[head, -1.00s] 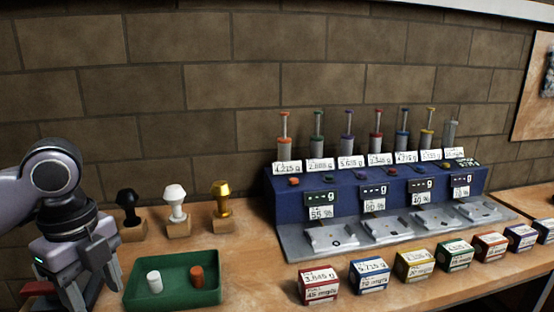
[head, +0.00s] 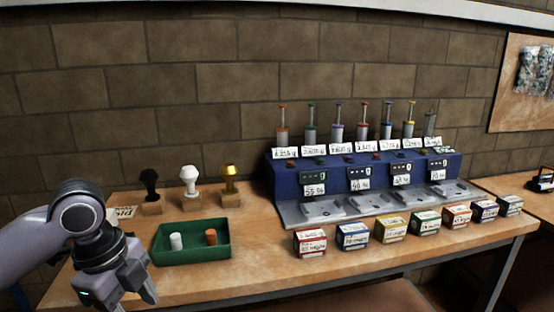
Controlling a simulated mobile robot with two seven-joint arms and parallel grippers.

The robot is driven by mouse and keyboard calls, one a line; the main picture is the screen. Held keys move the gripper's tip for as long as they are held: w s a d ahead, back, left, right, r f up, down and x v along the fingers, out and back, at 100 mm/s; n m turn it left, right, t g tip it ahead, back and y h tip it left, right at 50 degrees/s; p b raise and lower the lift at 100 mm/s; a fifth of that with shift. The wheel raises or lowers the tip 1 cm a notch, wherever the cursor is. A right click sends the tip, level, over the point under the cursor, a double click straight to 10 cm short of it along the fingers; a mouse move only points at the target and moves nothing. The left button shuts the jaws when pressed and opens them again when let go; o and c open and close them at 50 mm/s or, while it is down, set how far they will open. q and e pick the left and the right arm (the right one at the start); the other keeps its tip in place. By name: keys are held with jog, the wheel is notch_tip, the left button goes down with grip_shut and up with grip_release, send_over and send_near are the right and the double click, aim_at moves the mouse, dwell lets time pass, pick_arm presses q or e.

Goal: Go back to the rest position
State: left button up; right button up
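My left gripper (head: 137,296) is at the lower left in the head view, in front of the bench's front edge and below the green tray. Its fingers point down and to the right, spread apart, with nothing seen between them. The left arm comes in from the left edge. My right gripper is not in view.
A green tray (head: 192,256) holds a white cylinder (head: 176,241) and an orange one (head: 211,236). Black, white and gold (head: 229,177) stamps stand behind it. A blue dispenser station (head: 330,180) and several small labelled boxes (head: 391,229) occupy the bench's right part.

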pick_arm(q)
jog(key=d+f+n+t+h+p, duration=0.1)
jog(key=d+f+n+t+h, duration=0.1)
jog(key=d+f+n, duration=0.4)
jog(key=d+f+n+t+h+p, duration=0.1)
jog(key=d+f+n+t+h, duration=0.2)
jog(key=f, duration=0.6)
jog(key=s+a+f+n+t+y, duration=0.2)
jog(key=s+a+f+n, duration=0.1)
jog(key=s, duration=0.4)
jog(key=s+a+f+n+t+y+p, duration=0.1)
jog(key=s+a+f+n+t+y, duration=0.1)
jog(key=s+f+n, duration=0.4)
jog(key=shift+s+a+f+t, duration=0.3)
jog(key=shift+s+a+f, duration=0.25)
jog(key=shift+a, duration=0.2)
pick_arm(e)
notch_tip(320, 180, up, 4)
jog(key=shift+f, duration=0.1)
pick_arm(q)
jog(key=shift+c, duration=1.1)
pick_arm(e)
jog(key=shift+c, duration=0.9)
pick_arm(q)
jog(key=shift+a+y, duration=0.1)
jog(key=shift+y, duration=0.2)
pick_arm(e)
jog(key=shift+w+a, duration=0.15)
